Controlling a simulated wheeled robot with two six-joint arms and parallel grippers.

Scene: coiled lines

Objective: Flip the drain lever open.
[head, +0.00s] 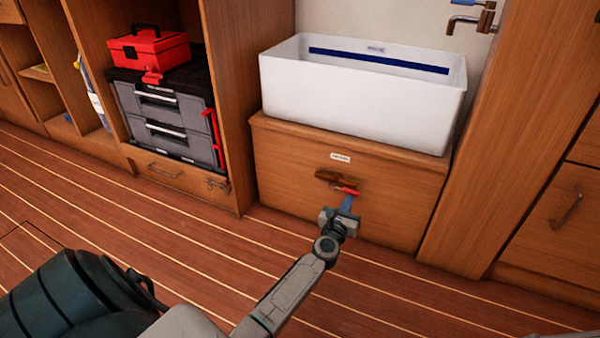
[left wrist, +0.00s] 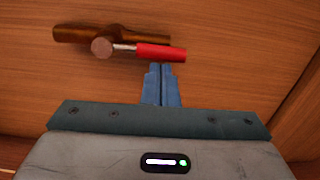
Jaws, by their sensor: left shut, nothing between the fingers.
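The drain lever has a red handle (left wrist: 161,53) on a brown metal valve body (left wrist: 98,38), mounted on the front of the wooden base cabinet. In the left wrist view the red handle lies about level, pointing right. In the head view the red handle (head: 346,191) is at the cabinet front below a small white label (head: 340,157). My left gripper (left wrist: 161,70) is shut and empty, its blue fingertips just below the red handle. Whether they touch it, I cannot tell. The left gripper (head: 348,201) also shows in the head view. My right gripper is not seen.
A white basin (head: 360,110) with a blue stripe sits on the cabinet (head: 290,165). A brown tap (head: 472,20) is at upper right. A toolbox stack (head: 165,105) stands in the left locker. A wooden panel (head: 510,130) rises at right. The striped floor (head: 130,215) is mostly clear.

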